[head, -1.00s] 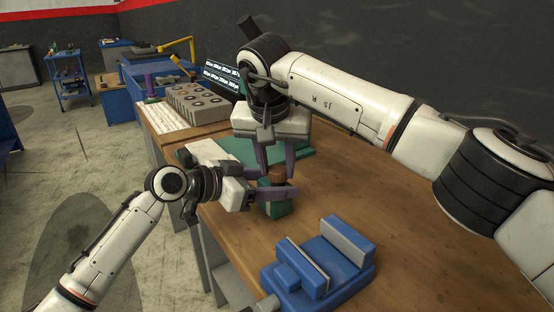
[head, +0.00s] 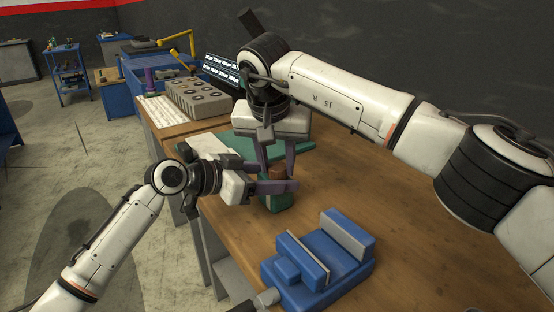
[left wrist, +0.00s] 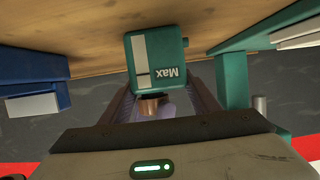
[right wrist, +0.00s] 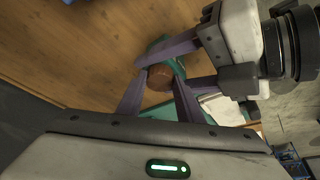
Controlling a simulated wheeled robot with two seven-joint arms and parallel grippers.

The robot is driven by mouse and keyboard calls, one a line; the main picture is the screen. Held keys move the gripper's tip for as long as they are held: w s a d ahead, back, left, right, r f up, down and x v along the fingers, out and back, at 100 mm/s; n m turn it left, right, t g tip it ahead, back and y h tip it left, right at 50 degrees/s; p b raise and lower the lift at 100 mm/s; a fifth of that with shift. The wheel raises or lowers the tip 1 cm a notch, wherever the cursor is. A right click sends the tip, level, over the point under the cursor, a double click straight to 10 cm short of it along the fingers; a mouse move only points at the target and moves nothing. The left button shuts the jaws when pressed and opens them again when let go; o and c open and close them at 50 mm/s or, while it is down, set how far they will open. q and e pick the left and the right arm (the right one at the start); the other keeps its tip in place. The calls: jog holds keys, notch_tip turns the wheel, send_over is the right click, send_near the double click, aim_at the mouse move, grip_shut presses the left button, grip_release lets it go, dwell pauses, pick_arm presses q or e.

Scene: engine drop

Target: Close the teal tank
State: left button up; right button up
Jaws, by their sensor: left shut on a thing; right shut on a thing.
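The teal tank (head: 279,204) is a small box standing on the wooden bench, with a white stripe and a "Max" label in the left wrist view (left wrist: 158,60). A brown cap (head: 277,173) is at its top; it also shows in the right wrist view (right wrist: 160,77). I cannot tell whether the cap is seated. My left gripper (head: 281,187) comes from the left and is shut on the tank, its fingers on either side. My right gripper (head: 278,168) comes from above, pointing down, and is shut on the cap. The fingers partly hide tank and cap.
A blue vise (head: 318,262) stands nearby at the front of the bench (head: 420,240). A grey block with round holes (head: 198,97) and a keyboard (head: 163,110) are farther back. The bench is clear to the right.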

pick_arm(q)
grip_shut()
pick_arm(e)
jog(key=m+h, duration=0.1)
jog(key=m, duration=0.2)
jog(key=shift+w+a, duration=0.1)
jog(key=shift+a, duration=0.05)
jog(key=o, duration=1)
jog(key=shift+r, duration=2.25)
